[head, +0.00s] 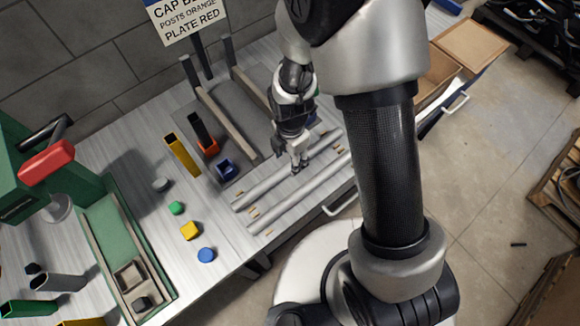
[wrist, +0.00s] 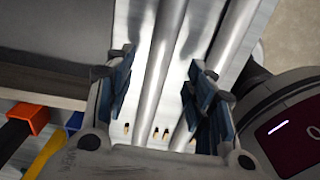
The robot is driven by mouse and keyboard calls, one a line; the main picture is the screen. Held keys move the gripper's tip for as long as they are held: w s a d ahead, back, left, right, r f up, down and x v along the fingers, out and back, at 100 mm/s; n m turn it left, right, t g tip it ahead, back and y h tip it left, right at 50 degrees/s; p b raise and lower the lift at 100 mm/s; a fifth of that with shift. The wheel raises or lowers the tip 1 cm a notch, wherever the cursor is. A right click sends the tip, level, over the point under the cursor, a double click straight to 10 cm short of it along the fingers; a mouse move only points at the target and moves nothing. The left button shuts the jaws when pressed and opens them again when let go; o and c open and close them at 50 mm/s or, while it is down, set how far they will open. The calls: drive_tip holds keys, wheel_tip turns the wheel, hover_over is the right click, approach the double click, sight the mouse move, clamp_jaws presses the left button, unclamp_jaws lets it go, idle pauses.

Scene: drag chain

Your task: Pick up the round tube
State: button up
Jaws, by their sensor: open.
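Two long grey round tubes lie side by side on the bench. The back tube (head: 262,190) and the front tube (head: 290,204) run from lower left to upper right in the head view. My gripper (head: 298,167) is over them, pointing down. In the wrist view my gripper (wrist: 161,88) is open and empty. One tube (wrist: 159,65) runs through the gap between the fingers, nearer the left one. The other tube (wrist: 231,40) passes partly behind the right finger. I cannot tell how far the fingertips are above the tubes.
Small wooden pegs (head: 253,212) stand by the tubes. Behind are a grey plate with rails (head: 225,120), an orange holder (head: 208,147) with a black post, a blue holder (head: 227,168) and a yellow post (head: 182,155). Coloured caps (head: 190,231) and a green press (head: 40,175) are left.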

sight(290, 165)
wheel_tip(290, 165, down, 5)
drive_tip(key=shift+r+b, duration=0.1)
drive_tip(key=shift+b, duration=0.85)
drive_tip(key=shift+c, duration=0.4)
clamp_jaws()
drive_tip(key=shift+r, duration=0.15)
